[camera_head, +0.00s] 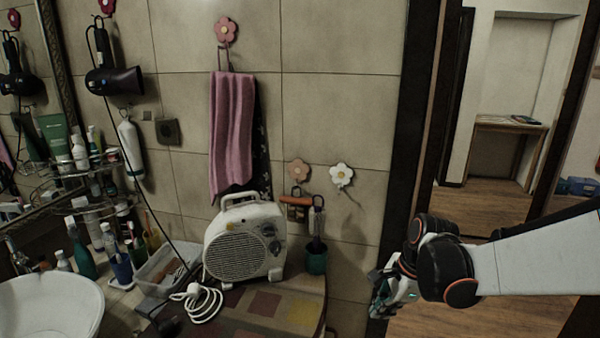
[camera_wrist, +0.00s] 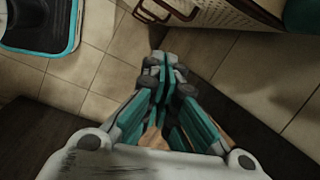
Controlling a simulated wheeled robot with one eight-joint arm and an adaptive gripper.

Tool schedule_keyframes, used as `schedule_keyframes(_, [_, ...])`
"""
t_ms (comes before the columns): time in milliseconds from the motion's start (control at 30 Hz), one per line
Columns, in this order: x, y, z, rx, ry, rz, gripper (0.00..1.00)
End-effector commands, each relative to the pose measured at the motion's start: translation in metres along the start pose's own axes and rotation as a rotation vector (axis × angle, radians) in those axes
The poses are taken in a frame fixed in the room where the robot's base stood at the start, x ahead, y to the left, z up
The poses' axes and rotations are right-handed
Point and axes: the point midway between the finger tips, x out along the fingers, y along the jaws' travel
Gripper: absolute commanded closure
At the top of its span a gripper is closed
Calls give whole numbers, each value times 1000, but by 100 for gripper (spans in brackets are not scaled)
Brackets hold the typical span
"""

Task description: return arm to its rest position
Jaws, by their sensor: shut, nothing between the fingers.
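My gripper (camera_head: 380,294) is at the lower right of the head view, at the end of my white and black arm, which reaches in from the right edge. It hangs in the air to the right of the counter, in front of the doorway and the wooden floor. In the wrist view, the gripper (camera_wrist: 163,70) points away from the camera, with its teal and grey fingers together and nothing between them. It touches nothing that I can see.
A white fan heater (camera_head: 243,246) and a dark green cup (camera_head: 316,259) stand on the counter (camera_head: 262,318) left of the gripper. A white basin (camera_head: 48,308) is at the far left. The wrist view shows floor tiles (camera_wrist: 90,62) and a teal-edged object (camera_wrist: 42,48). Open floor (camera_head: 480,318) lies at right.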

Motion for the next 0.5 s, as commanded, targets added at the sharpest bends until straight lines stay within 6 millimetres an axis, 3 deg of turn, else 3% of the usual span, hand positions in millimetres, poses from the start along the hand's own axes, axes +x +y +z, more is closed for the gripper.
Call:
schedule_keyframes(200, [-50,28,16,-328,76,-77,100])
schedule_keyframes(500, [-99,72,30,-784,212,-151,100])
